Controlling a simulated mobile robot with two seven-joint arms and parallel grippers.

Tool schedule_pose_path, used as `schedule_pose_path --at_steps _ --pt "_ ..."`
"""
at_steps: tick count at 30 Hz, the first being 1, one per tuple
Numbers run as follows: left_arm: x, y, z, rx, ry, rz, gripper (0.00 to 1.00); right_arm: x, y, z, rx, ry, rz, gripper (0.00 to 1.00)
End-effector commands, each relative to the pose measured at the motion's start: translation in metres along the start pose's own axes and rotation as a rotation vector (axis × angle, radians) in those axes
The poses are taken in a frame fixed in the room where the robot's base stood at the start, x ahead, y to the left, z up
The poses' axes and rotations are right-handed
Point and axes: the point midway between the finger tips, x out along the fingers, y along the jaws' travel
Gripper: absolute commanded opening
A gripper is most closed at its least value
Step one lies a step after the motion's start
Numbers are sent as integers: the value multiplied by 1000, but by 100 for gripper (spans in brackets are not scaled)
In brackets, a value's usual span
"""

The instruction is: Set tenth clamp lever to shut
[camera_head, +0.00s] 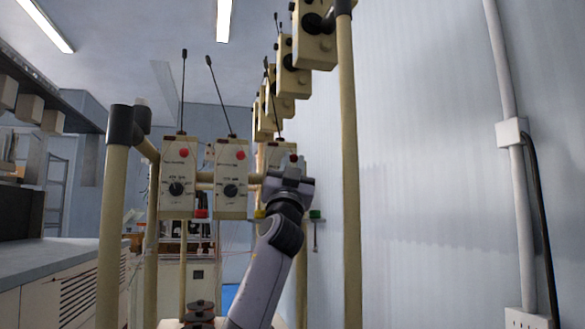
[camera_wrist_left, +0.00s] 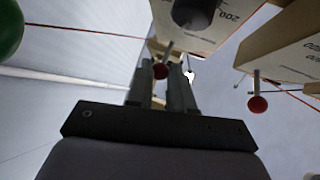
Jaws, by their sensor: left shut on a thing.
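My left gripper (camera_head: 287,180) is raised in front of a cream box on the rack's crossbar, partly covering that box in the head view. In the left wrist view, my left gripper's two grey fingers (camera_wrist_left: 162,88) are closed around a small clamp lever (camera_wrist_left: 161,69) with a red ball end. The lever's metal stem goes up towards a cream box (camera_wrist_left: 205,25) with a dark knob. Another lever with a red ball end (camera_wrist_left: 257,103) hangs from the box to the right, apart from my fingers. My right gripper is in neither view.
Two cream boxes (camera_head: 178,190) (camera_head: 231,155) with black dials stand left of my gripper, with thin rods above them. Beige posts (camera_head: 347,190) (camera_head: 113,210) flank the arm. More boxes (camera_head: 292,68) run along an upper rail. A green ball (camera_wrist_left: 8,28) is at the wrist view's left edge.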

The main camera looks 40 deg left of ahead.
Motion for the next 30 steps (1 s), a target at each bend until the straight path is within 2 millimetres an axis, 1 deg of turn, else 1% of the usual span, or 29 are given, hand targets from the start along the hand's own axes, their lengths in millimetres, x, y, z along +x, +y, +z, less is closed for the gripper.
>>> schedule_pose_path --at_steps 7,8,9,10,18,22,26,30 --pt "0 0 0 0 1 1 0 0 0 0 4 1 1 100" --pt "0 0 0 0 1 1 28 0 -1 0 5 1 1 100" --pt "0 0 0 0 1 1 41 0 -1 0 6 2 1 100" --pt "0 0 0 0 1 1 47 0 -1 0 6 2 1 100" --pt "0 0 0 0 0 0 47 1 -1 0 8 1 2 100" --pt "-4 0 0 0 0 -1 47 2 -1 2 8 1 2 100" --pt "-16 0 1 1 1 -1 47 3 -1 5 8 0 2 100" --pt "-34 1 2 0 1 1 47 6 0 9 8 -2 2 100"
